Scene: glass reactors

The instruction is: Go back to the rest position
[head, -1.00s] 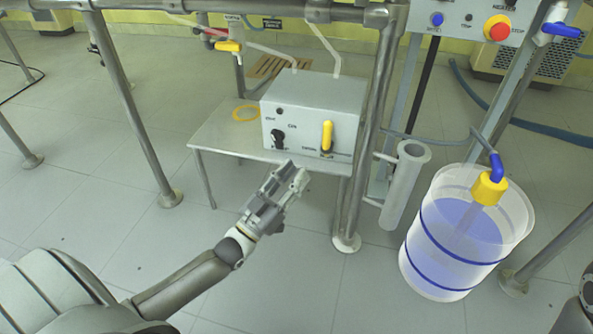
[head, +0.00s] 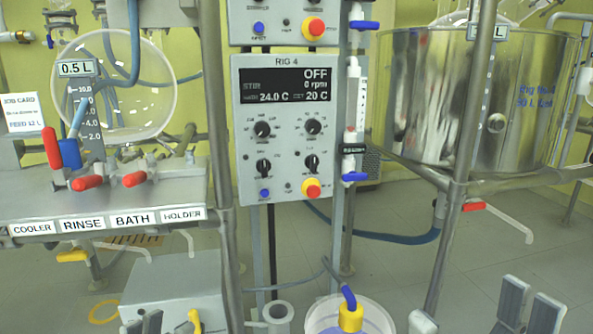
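My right gripper (head: 528,308) shows at the bottom right edge. Its two grey fingers stand apart, with nothing between them. Both arms are otherwise below the picture.
The RIG 4 panel (head: 290,135) reads OFF and 0 rpm. A label rail (head: 110,222) with red-handled valves is at left. A large steel vessel (head: 470,100) stands at right. A drum (head: 375,318) with a yellow cap is at bottom centre. Metal posts (head: 452,230) rise between.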

